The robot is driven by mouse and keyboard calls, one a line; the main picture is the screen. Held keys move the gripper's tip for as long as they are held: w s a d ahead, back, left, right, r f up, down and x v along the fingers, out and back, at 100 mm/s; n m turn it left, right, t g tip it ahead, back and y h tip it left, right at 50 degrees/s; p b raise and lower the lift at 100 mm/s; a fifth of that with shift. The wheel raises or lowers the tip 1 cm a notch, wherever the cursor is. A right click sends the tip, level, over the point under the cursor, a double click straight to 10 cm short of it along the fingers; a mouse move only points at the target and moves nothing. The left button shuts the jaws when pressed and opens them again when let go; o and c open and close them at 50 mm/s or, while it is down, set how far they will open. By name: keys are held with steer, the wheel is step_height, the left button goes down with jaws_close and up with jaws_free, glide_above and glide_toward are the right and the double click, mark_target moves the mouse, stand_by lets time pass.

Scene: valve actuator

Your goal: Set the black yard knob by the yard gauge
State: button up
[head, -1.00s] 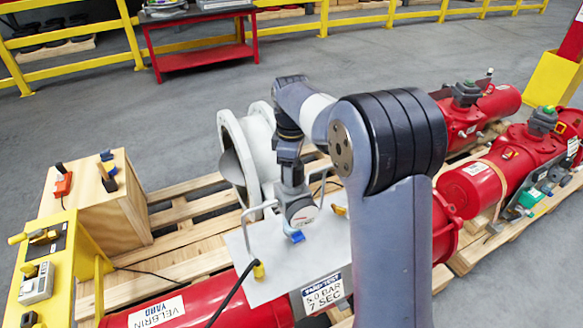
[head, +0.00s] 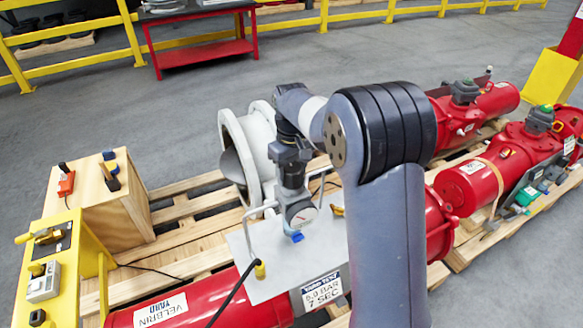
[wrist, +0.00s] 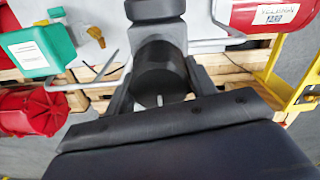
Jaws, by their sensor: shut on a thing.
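The black yard knob (wrist: 157,68) is a dark ribbed cylinder between my gripper's two fingers in the wrist view. My gripper (head: 291,168) is shut on it, pointing down above the grey plate. In the head view the gripper and arm hide most of the knob. The yard gauge (head: 302,213) is a small round white dial just below the gripper. Its needle is too small to read surely. A sign (head: 321,289) on the plate's front reads "YARD TEST 5.0 BAR 7 SEC".
The grey plate (head: 262,280) carries bent metal handles and a black cable with a yellow end. A white flanged pipe (head: 236,150) stands behind. Red cylinders (head: 480,185) lie at right on pallets. A wooden box (head: 112,205) and yellow control stand (head: 65,280) are at left.

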mark_target(293, 166)
steer(key=m+p, duration=0.1)
steer(key=m, duration=0.4)
steer(key=shift+r+m, duration=0.1)
steer(key=shift+m, duration=0.2)
steer(key=m, duration=0.5)
steer(key=shift+d+m+p, duration=0.15)
steer(key=shift+m+p, duration=0.25)
steer(key=o, duration=1)
step_height(293, 166, up, 11)
steer(key=shift+f+b, duration=0.15)
steer(key=shift+b, duration=0.25)
steer(key=shift+f, duration=0.1)
